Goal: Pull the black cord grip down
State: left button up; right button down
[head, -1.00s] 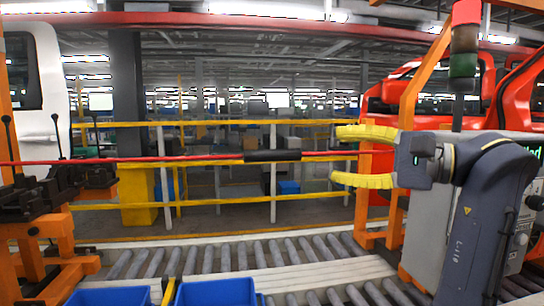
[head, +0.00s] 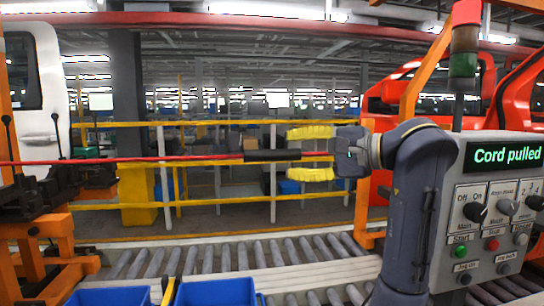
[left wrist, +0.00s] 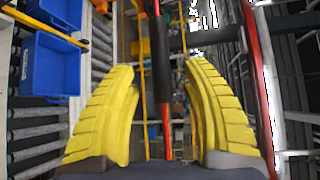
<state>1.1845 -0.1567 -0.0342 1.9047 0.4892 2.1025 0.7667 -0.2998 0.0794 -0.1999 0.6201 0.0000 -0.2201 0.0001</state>
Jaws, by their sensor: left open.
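The black cord grip (head: 268,156) is a dark sleeve on a red cord (head: 130,160) that runs across the head view. My left gripper (head: 290,154), with yellow ribbed fingers, is open at the right end of the grip. One finger is above the cord and one below, both apart from it. In the left wrist view the black grip (left wrist: 161,60) lies between the fingertips, and the red cord (left wrist: 167,140) continues towards the palm. My right gripper is not in view.
A control panel (head: 500,215) at the right has a display (head: 506,156) reading "Cord pulled". Blue bins (head: 215,292) stand in front of a roller conveyor (head: 240,258). An orange stand with black clamps (head: 65,185) is at the left. Yellow rails lie behind the cord.

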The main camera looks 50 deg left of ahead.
aim_at(279, 156)
pick_arm(q)
jog(key=shift+x, duration=3.2)
jog(key=shift+c, duration=0.6)
grip_shut()
